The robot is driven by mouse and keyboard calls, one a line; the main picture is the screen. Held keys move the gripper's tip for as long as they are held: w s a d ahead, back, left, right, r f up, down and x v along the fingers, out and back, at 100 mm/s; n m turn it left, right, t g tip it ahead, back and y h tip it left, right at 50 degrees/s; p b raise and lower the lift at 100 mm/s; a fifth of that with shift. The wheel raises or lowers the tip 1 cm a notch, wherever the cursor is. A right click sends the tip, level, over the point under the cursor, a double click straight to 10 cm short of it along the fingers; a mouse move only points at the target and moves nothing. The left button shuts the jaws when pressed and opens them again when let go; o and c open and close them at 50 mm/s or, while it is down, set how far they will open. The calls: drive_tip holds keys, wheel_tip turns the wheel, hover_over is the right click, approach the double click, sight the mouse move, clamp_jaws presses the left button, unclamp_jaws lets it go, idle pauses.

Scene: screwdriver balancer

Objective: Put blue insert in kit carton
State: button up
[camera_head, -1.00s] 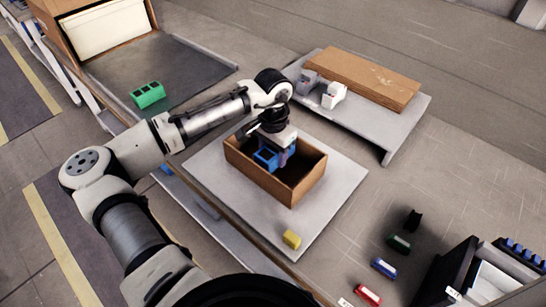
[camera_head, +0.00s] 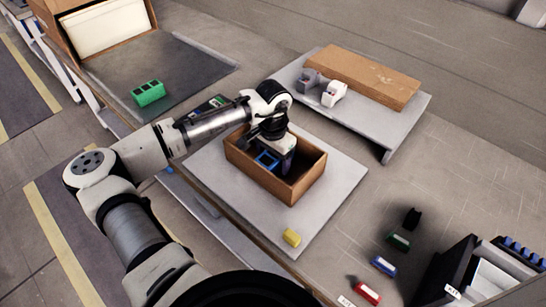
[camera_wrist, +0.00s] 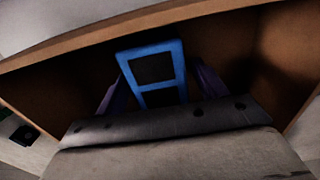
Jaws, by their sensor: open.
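The blue insert (camera_head: 267,160), a frame with two openings, is inside the brown open-topped kit carton (camera_head: 306,185). My gripper (camera_head: 277,157) reaches down into the carton and is open, with the insert at its fingers. In the wrist view the blue insert (camera_wrist: 150,72) stands between my two dark fingers (camera_wrist: 157,92), close to the carton wall (camera_wrist: 60,85). My gripper body hides the insert's lower part, and the shadow makes it hard to tell whether it rests on the carton floor.
The carton stands on a pale grey board (camera_head: 335,205) with a yellow block (camera_head: 291,238) near its front corner. A green insert (camera_head: 148,93) lies on a dark mat at left. A grey shelf (camera_head: 395,125) behind holds a flat brown box (camera_head: 362,77) and small grey and white parts.

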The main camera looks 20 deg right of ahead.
drive_tip(key=shift+r, duration=0.1)
wheel_tip(320, 180, up, 12)
drive_tip(key=b, duration=0.2)
